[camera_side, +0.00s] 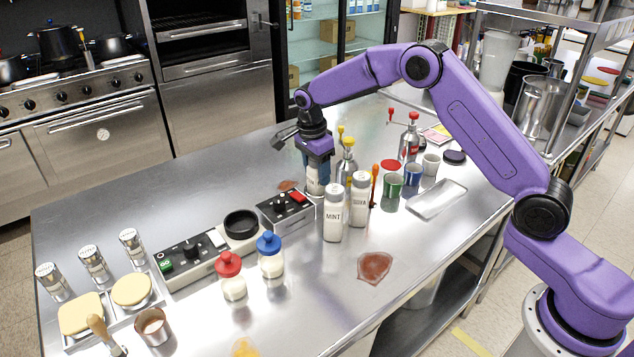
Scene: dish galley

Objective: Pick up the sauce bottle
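My gripper (318,178) points down near the middle of the steel table. Its dark blue fingers are at a white bottle (312,185), whose upper part they partly hide. I cannot tell whether the fingers are closed on it or just around or beside it. Two more white bottles stand upright just in front and to the right, one labelled MINT (333,216) and one labelled SOYA (359,195). No label reading "sauce" is legible, so which one is the sauce bottle is unclear.
A black control box (286,210) stands close to the left of the bottles. A silver yellow-topped bottle (346,168) is close behind. Red-capped (232,280) and blue-capped jars (270,258) stand in front. Green (391,188) and blue cups (413,175) are right. A brown spill (374,266) lies in front.

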